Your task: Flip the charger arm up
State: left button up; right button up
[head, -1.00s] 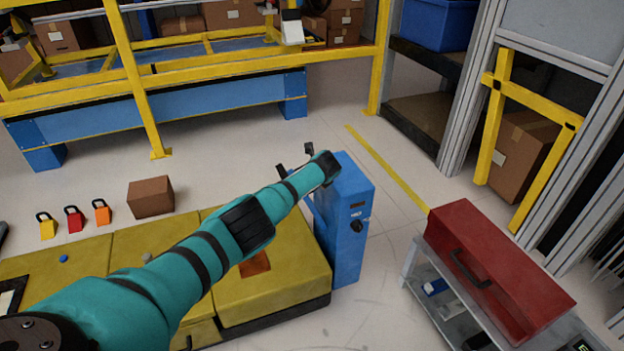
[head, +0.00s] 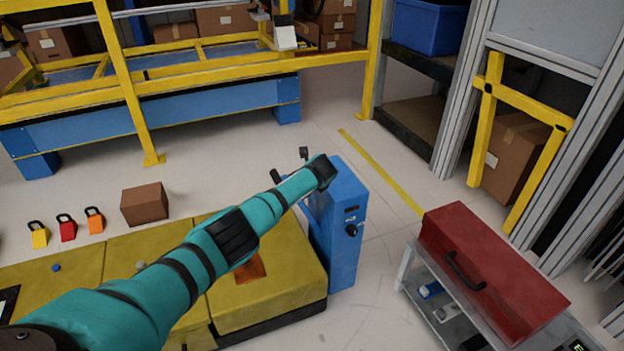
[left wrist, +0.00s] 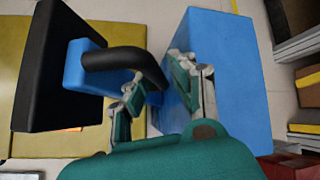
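The blue charger post (head: 336,240) stands upright beside the yellow platform, with a black knob (head: 351,230) on its face. In the left wrist view, the charger arm shows as a blue bar (left wrist: 82,72) with a large black block (left wrist: 50,65) at its end and a black curved handle (left wrist: 122,60). The charger post (left wrist: 220,70) fills the right of that view. My left gripper (left wrist: 160,80) is open, its two fingers apart, with the handle's curved end between or just beyond them; contact is unclear. In the head view my left forearm hides most of the charger arm. My right gripper is not in view.
The yellow platform (head: 300,285) lies left of the post. A red toolbox (head: 490,270) sits on a grey cart at the right. A brown box (head: 145,204) and padlocks (head: 67,228) lie on the floor behind the platform. Floor between post and cart is clear.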

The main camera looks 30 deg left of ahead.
pick_arm(q)
jog(key=v, duration=1)
jog(key=shift+s+d+r, duration=0.15)
jog(key=shift+s+d, duration=0.05)
jog(key=shift+s, duration=0.05)
